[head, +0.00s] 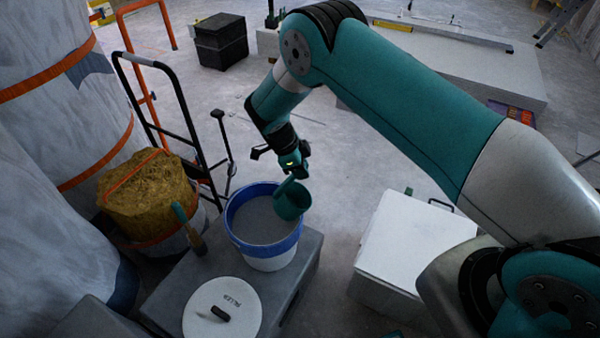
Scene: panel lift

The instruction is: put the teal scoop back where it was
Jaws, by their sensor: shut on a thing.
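The teal scoop (291,201) hangs tilted over the right side of a white bucket with a blue rim band (268,251). The bucket holds grey powder (258,220) and stands on a grey box. Whether the cup touches the rim or the powder I cannot tell. The inside of the cup is partly hidden.
A white round lid (222,309) with a dark handle lies on the grey box (182,285) in front of the bucket. A white-topped box (412,240) stands to the right. A black hand truck (165,125) and a tub with a yellow-brown bundle (148,195) stand left.

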